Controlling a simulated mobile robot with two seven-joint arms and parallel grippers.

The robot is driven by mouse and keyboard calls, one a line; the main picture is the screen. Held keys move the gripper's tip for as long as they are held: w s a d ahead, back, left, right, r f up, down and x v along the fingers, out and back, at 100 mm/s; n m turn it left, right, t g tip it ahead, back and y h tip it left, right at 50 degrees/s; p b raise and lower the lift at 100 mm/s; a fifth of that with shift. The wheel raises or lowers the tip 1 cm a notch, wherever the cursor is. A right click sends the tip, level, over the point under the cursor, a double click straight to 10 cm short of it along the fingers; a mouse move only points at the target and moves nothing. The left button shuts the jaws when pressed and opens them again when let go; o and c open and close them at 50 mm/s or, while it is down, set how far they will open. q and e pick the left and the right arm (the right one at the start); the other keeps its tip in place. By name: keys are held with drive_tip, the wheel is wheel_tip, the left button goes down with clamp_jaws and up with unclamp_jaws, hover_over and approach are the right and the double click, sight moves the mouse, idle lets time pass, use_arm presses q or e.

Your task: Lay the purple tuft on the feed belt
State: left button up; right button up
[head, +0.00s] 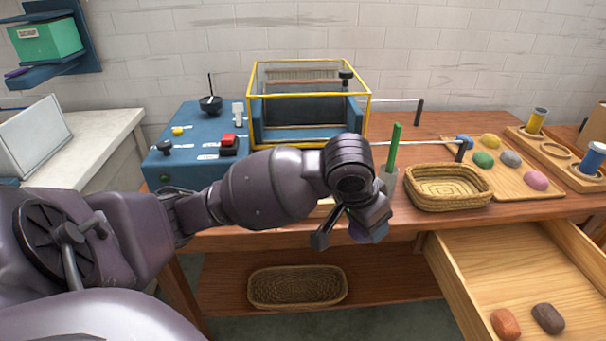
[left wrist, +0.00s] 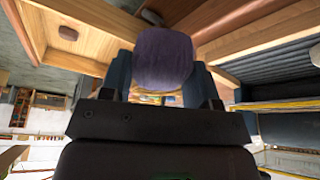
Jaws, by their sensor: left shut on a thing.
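My left gripper (head: 347,236) is shut on the purple tuft (left wrist: 163,58), which shows clearly between the two fingers in the left wrist view. In the head view the gripper hangs in front of the table's front edge, and the tuft is mostly hidden there by the gripper. A dark ribbed surface in a wooden frame (left wrist: 275,66), beside the yellow-edged machine, looks like the feed belt; the tuft is apart from it. In the head view my arm hides the belt area in front of the machine (head: 310,100). My right gripper is not in view.
A wicker basket (head: 448,203) and a green stick (head: 395,147) in a holder stand right of my gripper. A wooden board (head: 513,188) holds several coloured tufts. An open drawer (head: 480,265) at lower right holds two brownish tufts. Another basket (head: 297,303) sits on the lower shelf.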

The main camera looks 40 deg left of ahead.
use_arm(q)
drive_tip(key=w+a+r+m+g+h+p, duration=0.1)
drive_tip(key=w+a+r+m+p, duration=0.2)
drive_tip(key=w+a+r, duration=0.55)
drive_tip(key=w+a+r+m+h+p, duration=0.1)
drive_tip(key=w+a+r+m+p, duration=0.3)
drive_tip(key=a, duration=0.7)
drive_tip(key=shift+n, duration=0.8)
drive_tip(key=f+b, duration=0.1)
drive_tip(key=f, duration=0.3)
drive_tip(key=f+b, duration=0.1)
drive_tip(key=f, duration=0.3)
drive_tip(key=w+f+b, duration=0.1)
drive_tip(key=f, duration=0.3)
drive_tip(key=shift+f+b, duration=0.15)
drive_tip(key=shift+b, duration=0.25)
drive_tip(key=shift+f, duration=0.55)
wheel_tip(320, 180, down, 5)
drive_tip(key=shift+a+f+b, duration=0.1)
drive_tip(key=shift+f+b, duration=0.1)
drive_tip(key=shift+b, duration=0.45)
drive_tip(key=shift+r, duration=0.15)
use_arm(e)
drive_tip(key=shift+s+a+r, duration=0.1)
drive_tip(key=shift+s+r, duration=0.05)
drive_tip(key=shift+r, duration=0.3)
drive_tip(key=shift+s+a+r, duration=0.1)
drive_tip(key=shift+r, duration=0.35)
use_arm(q)
drive_tip(key=o, duration=0.9)
